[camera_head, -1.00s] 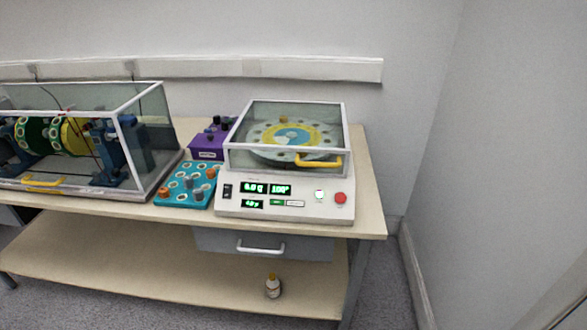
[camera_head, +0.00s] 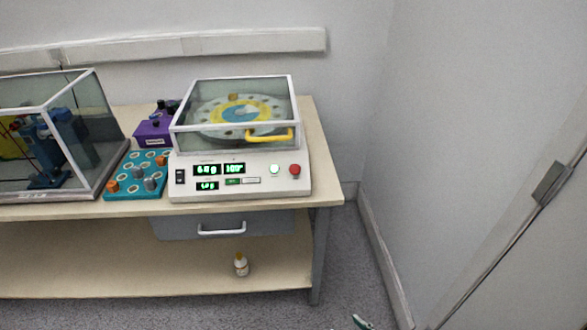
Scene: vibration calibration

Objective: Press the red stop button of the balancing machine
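The balancing machine (camera_head: 240,187) is a white console on the bench, with a clear lidded box (camera_head: 282,98) on top. The box is closed over a disc (camera_head: 212,114) with yellow and blue markings, and has a yellow handle (camera_head: 268,135) in front. The red stop button (camera_head: 295,169) is at the right end of the sloped panel, uncovered. A lit green-white button (camera_head: 274,169) is just left of it. Green digits glow on the displays (camera_head: 207,169). Neither of my grippers can be made out in this view.
A teal tray (camera_head: 135,188) of knobs and weights and a purple box (camera_head: 153,132) stand left of the machine. A larger clear-walled rig (camera_head: 97,130) is further left. A small bottle (camera_head: 241,266) stands on the lower shelf. Floor to the bench's right is mostly clear.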

